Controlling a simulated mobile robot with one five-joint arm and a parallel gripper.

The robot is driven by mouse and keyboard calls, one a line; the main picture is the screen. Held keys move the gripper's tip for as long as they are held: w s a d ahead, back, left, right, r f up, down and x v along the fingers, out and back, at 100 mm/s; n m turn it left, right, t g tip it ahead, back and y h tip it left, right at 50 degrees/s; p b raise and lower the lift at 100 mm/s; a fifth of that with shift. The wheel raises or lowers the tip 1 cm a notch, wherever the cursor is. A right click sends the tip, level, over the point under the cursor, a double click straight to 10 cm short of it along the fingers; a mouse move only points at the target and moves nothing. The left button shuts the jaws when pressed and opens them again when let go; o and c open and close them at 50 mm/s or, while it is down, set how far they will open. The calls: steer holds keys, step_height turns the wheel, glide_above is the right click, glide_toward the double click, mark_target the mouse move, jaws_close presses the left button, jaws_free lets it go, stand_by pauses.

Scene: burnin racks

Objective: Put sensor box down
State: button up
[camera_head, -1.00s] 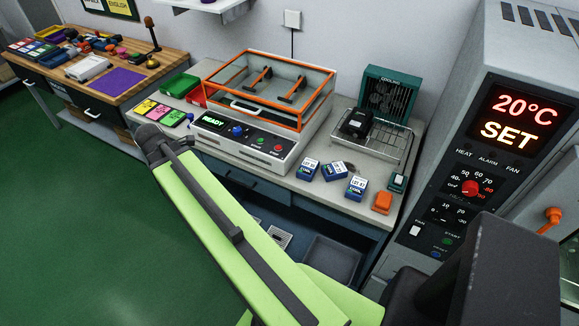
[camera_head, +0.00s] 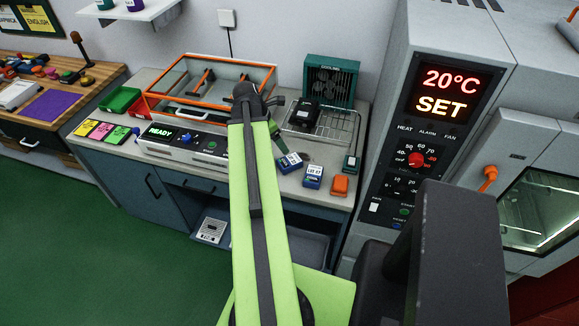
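Blue-and-white labelled boxes lie on the grey bench; one (camera_head: 289,162) is just right of my arm and another (camera_head: 312,176) is farther right. A black box (camera_head: 305,113) sits on the wire rack (camera_head: 333,130) in front of the green cooling unit. I cannot tell which of these, if any, is the sensor box. My green arm reaches up to the bench, and a small dark part of it juts right from its far end.
An orange-framed machine reading READY (camera_head: 160,131) stands behind and left of my arm. An orange block (camera_head: 340,185) lies near the bench's front edge. A tall oven showing 20°C SET (camera_head: 440,92) stands at the right. Three coloured cards (camera_head: 102,130) lie on the left.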

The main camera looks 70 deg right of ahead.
steer(key=b, duration=0.8)
glide_toward(289, 160)
steer(key=x, duration=0.5)
steer(key=shift+s+r, duration=0.1)
steer(key=shift+s, duration=0.25)
steer(key=b+x, duration=0.5)
steer(key=shift+w, duration=0.2)
steer(key=shift+f, duration=0.35)
jaws_close()
steer(key=r+p, duration=0.1)
steer(key=r, duration=0.1)
steer(key=r+p, duration=0.1)
steer(key=p, duration=0.1)
steer(key=r+p, duration=0.2)
steer(key=shift+s+a+r, duration=0.15)
steer(key=shift+s+r, duration=0.2)
steer(key=shift+s, duration=0.05)
steer(key=s+a+r+p, duration=0.2)
steer(key=s+r+p, duration=0.3)
steer(key=s, duration=0.5)
steer(key=shift+s+r+p, duration=0.35)
steer(key=shift+p, duration=0.2)
